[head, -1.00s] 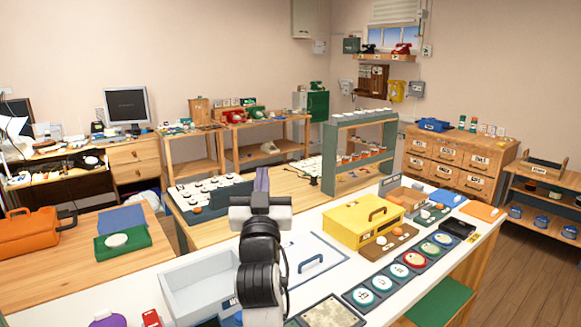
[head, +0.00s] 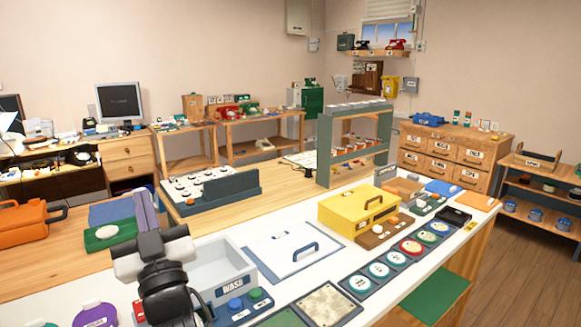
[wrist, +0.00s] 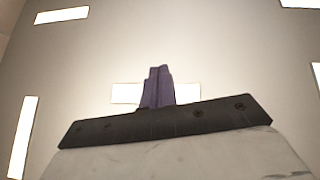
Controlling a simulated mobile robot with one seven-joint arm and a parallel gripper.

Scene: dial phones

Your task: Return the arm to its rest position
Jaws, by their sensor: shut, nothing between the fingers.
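My gripper (head: 146,213) shows at the left of the head view, at the end of my black and white arm, held above the white worktop. Its purple fingers point up and are together, with nothing between them. In the wrist view the purple fingers (wrist: 158,87) stand closed against the ceiling and its bright light panels. My gripper touches nothing that I can see.
A grey bin labelled WASH (head: 232,291) stands just right of my arm. A white board with a handle (head: 282,249), a yellow box (head: 345,214) and a row of round dials (head: 381,270) lie further right. An orange case (head: 25,222) sits at the far left.

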